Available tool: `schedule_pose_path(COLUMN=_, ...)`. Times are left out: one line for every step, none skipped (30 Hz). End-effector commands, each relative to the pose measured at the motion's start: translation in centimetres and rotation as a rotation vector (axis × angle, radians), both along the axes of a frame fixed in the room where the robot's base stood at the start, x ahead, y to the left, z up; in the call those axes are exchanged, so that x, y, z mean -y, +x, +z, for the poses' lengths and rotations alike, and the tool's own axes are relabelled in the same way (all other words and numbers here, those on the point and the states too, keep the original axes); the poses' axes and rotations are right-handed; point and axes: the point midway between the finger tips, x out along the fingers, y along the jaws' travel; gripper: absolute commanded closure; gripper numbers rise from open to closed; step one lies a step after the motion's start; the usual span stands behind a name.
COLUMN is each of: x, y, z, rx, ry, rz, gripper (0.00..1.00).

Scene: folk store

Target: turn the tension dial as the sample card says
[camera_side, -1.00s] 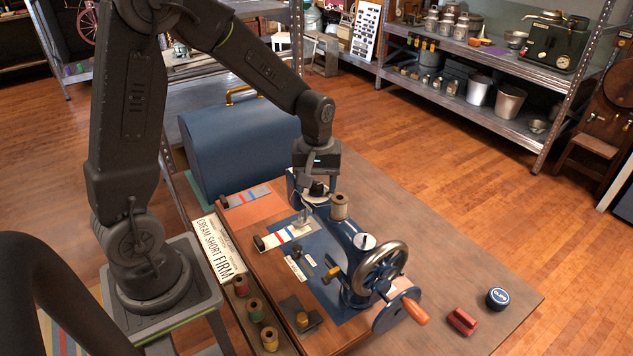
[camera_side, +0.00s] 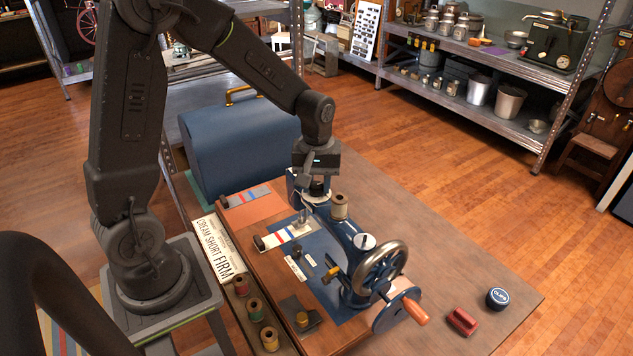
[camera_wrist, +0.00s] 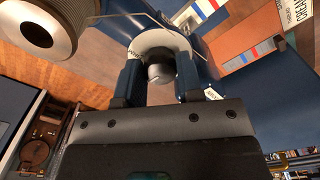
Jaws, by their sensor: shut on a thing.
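The blue sewing machine (camera_side: 352,244) stands on the wooden table. Its tension dial shows in the wrist view as a grey knob (camera_wrist: 160,74) above a pale round plate (camera_wrist: 158,40). My gripper (camera_side: 316,192) is at the machine's head end; in the wrist view its two blue fingers (camera_wrist: 159,80) stand on either side of the knob and are shut on it. The dial's marks are too small to read. The sample card (camera_side: 216,250), reading "CREAM SHORT FIRM", lies at the table's left edge.
A thread spool (camera_side: 339,206) stands on the machine close to my gripper. The handwheel (camera_side: 382,268) and orange-handled crank (camera_side: 416,312) are at the right end. A blue domed cover (camera_side: 236,150) stands behind. A red block (camera_side: 462,320) and round tin (camera_side: 498,298) lie front right.

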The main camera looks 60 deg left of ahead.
Motion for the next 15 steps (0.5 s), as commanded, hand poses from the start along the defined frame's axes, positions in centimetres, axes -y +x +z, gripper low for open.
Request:
schedule_pose_path(x=-0.01, y=0.02, z=0.05, rx=0.001, ry=0.000, rz=-0.018, gripper=0.90)
schedule_pose_path(x=-0.01, y=0.02, z=0.05, rx=0.001, ry=0.000, rz=-0.032, gripper=0.90)
schedule_pose_path(x=-0.01, y=0.02, z=0.05, rx=0.001, ry=0.000, rz=-0.053, gripper=0.90)
schedule_pose_path(x=-0.01, y=0.02, z=0.05, rx=0.001, ry=0.000, rz=-0.070, gripper=0.90)
schedule_pose_path(x=-0.01, y=0.02, z=0.05, rx=0.001, ry=0.000, rz=-0.090, gripper=0.90)
schedule_pose_path(x=-0.01, y=0.02, z=0.06, rx=0.001, ry=0.000, rz=-0.118, gripper=0.90)
schedule_pose_path(x=-0.01, y=0.02, z=0.06, rx=0.001, ry=0.000, rz=-0.140, gripper=0.90)
schedule_pose_path(x=-0.01, y=0.02, z=0.06, rx=0.001, ry=0.000, rz=-0.164, gripper=0.90)
schedule_pose_path(x=-0.01, y=0.02, z=0.06, rx=0.001, ry=0.000, rz=-0.198, gripper=0.90)
schedule_pose_path(x=-0.01, y=0.02, z=0.06, rx=0.001, ry=0.000, rz=-0.226, gripper=0.90)
schedule_pose_path(x=-0.01, y=0.02, z=0.06, rx=0.001, ry=0.000, rz=-0.253, gripper=0.90)
schedule_pose_path(x=-0.02, y=0.03, z=0.07, rx=0.001, ry=0.000, rz=-0.291, gripper=0.90)
schedule_pose_path(x=-0.02, y=0.03, z=0.07, rx=0.001, ry=0.000, rz=-0.319, gripper=0.90)
schedule_pose_path(x=-0.01, y=0.03, z=0.07, rx=0.001, ry=0.000, rz=-0.348, gripper=0.90)
schedule_pose_path(x=-0.01, y=0.03, z=0.07, rx=0.001, ry=0.000, rz=-0.386, gripper=0.90)
